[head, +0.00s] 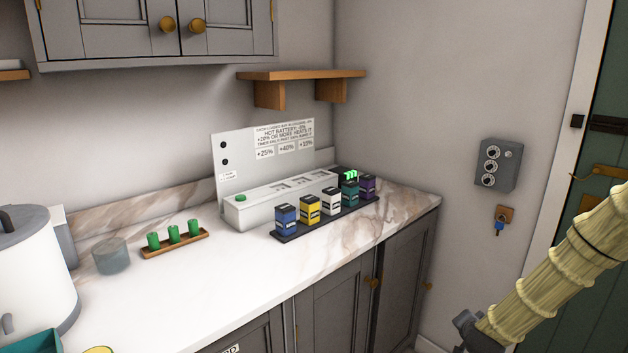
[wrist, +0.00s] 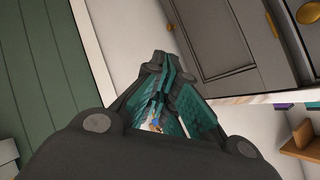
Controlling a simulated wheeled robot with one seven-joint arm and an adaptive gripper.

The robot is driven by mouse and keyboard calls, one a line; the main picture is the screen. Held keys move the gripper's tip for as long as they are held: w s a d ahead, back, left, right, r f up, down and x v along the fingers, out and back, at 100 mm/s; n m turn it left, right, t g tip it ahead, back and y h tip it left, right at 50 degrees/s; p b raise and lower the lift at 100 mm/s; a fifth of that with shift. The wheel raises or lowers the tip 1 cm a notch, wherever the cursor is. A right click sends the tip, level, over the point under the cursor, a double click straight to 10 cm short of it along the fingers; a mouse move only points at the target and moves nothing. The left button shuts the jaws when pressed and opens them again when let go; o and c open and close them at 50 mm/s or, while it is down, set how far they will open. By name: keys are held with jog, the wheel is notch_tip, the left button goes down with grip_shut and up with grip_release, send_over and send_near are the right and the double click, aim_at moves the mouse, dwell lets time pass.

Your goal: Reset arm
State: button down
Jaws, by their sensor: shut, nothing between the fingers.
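My arm, in a pale cream ribbed sleeve, comes in from the right side of the head view. My gripper (head: 467,328) shows only partly at the bottom edge there, right of the counter and clear of it. In the wrist view my gripper (wrist: 165,65) has dark fingers with teal pads that come together at the tips. It is shut with nothing held.
The marble counter (head: 185,290) holds a white charger box (head: 245,212), several coloured batteries (head: 310,210), a wooden tray of green cylinders (head: 175,243) and a white canister (head: 35,280). A grey dial box (head: 497,166) hangs on the right wall near a green door (head: 610,150).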

jog(key=s+a+f+n+g+y, duration=0.1)
jog(key=s+a+f+n+g, duration=0.2)
jog(key=s+a+f, duration=0.6)
jog(key=s+a+f+n+g+y, duration=0.25)
jog(key=s+a+f, duration=0.35)
jog(key=s, duration=0.6)
jog(key=s+a+f+n+g, duration=0.1)
jog(key=s+a+f+n, duration=0.1)
jog(key=s, duration=0.7)
jog(key=s+a+f+n+g, duration=0.2)
jog(key=s, duration=0.7)
jog(key=s+a+f+n+g+p, duration=0.1)
jog(key=s+a+f+n+g, duration=0.1)
jog(key=s, duration=0.7)
jog(key=shift+w+g, duration=0.1)
jog(key=shift+g, duration=0.15)
